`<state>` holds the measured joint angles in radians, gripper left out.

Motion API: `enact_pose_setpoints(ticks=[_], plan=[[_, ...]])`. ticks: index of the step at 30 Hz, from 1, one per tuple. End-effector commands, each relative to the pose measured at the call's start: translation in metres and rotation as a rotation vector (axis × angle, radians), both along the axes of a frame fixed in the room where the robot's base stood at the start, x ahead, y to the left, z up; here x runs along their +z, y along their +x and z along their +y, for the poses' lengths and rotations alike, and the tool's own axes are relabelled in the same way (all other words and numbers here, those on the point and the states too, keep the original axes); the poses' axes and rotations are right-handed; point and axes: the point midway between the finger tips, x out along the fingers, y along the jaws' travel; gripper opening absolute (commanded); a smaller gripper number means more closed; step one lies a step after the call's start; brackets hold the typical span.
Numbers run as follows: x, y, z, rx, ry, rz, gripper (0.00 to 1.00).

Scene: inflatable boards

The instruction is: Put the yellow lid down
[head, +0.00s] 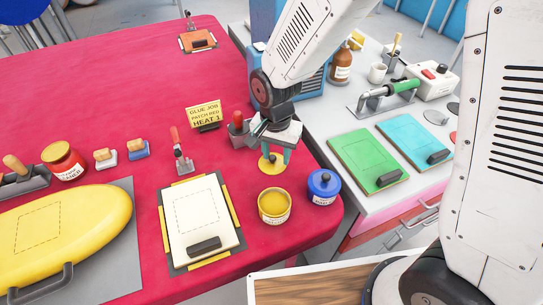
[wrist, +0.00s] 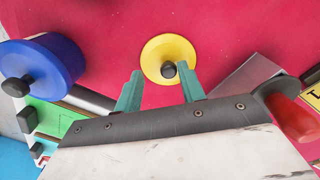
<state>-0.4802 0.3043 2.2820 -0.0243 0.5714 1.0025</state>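The yellow lid (head: 264,167), a round disc with a dark knob, appears to lie flat on the red table just below my gripper (head: 276,153). In the wrist view the yellow lid (wrist: 160,48) shows knob up, its dark knob between the two teal fingertips of my gripper (wrist: 162,72). The fingers stand apart with clear gaps on both sides of the knob, and nothing is held. The open yellow pot (head: 274,207) stands in front of the lid, its yellow contents visible.
A blue lidded pot (head: 323,188) stands to the right, near the table's edge; a red-handled tool in a grey holder (head: 239,130) is close left of my gripper. A patch board (head: 200,216) lies left of the yellow pot. The red table (head: 110,95) is clear further back.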

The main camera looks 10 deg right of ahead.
Motion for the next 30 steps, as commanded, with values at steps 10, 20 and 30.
enact_pose_setpoints(ticks=[10, 20, 30], plan=[[0.074, 0.002, 0.002, 0.000, 0.003, -0.006, 0.40], [0.110, 0.001, 0.002, 0.000, 0.001, -0.002, 0.40], [0.129, -0.005, -0.020, 0.026, 0.007, -0.011, 0.40]])
